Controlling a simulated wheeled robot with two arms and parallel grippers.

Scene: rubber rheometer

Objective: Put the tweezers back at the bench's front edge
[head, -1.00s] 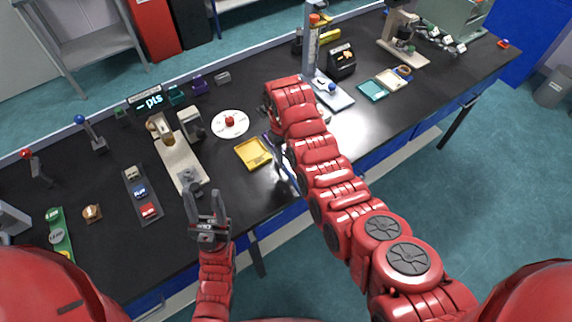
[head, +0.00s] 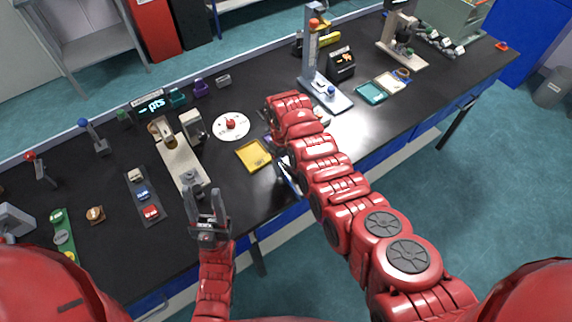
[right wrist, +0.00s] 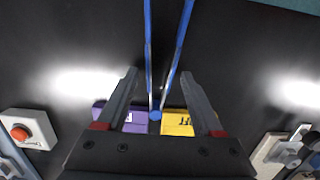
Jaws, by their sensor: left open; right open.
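The blue tweezers (right wrist: 166,50) show in the right wrist view, with two long arms running to the top edge and their joined end between my right gripper's fingers. Part of them (head: 289,176) shows in the head view beside my right arm near the bench's front edge (head: 273,213); the rest is hidden by the arm. My right gripper (right wrist: 158,75) is open, a finger on each side of the joined end, with visible gaps. The arm hides it in the head view. My left gripper (head: 206,192) is open and empty, at the front edge on the left.
A yellow tray (head: 253,155) lies left of the tweezers, with a white disc (head: 231,126) behind it. The right wrist view shows purple (right wrist: 125,123) and yellow (right wrist: 176,124) pieces near the joined end, and a red-button box (right wrist: 28,129).

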